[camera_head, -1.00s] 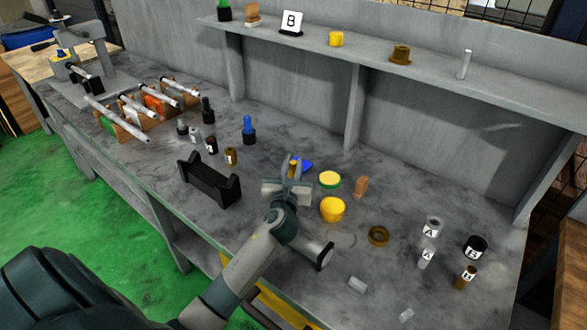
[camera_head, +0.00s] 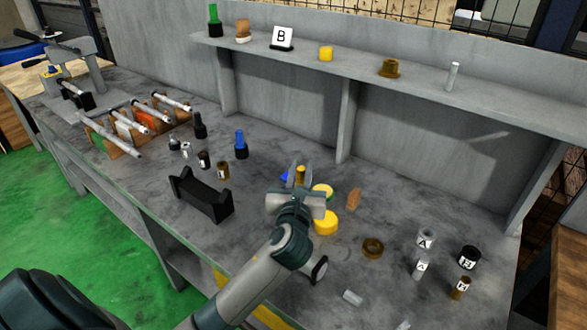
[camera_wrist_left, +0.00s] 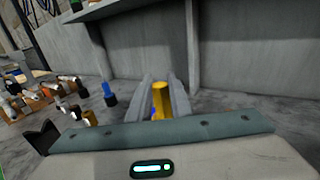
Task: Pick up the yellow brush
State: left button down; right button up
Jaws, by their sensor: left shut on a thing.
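My left gripper (camera_head: 299,178) is over the middle of the grey bench, with its fingers pointing away from me. It is shut on the yellow brush (camera_head: 301,173), whose yellow top shows between the fingers. In the left wrist view the yellow brush (camera_wrist_left: 160,98) stands roughly upright between the two grey fingers (camera_wrist_left: 161,97). A bit of blue shows beside its lower part; the rest of the brush is hidden by the gripper. I cannot tell whether it touches the bench. My right gripper is not in view.
A yellow round piece (camera_head: 325,222) and a yellow-green disc (camera_head: 323,191) sit close right of the gripper. A black stand (camera_head: 202,196) is to the left. A blue-topped bottle (camera_head: 241,145) stands behind it. A shelf (camera_head: 430,90) runs along the back.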

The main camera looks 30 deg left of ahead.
pick_arm(q)
jog(key=shift+s+d+r, duration=0.5)
jog(key=shift+d+r, duration=0.1)
jog(key=shift+d, duration=0.2)
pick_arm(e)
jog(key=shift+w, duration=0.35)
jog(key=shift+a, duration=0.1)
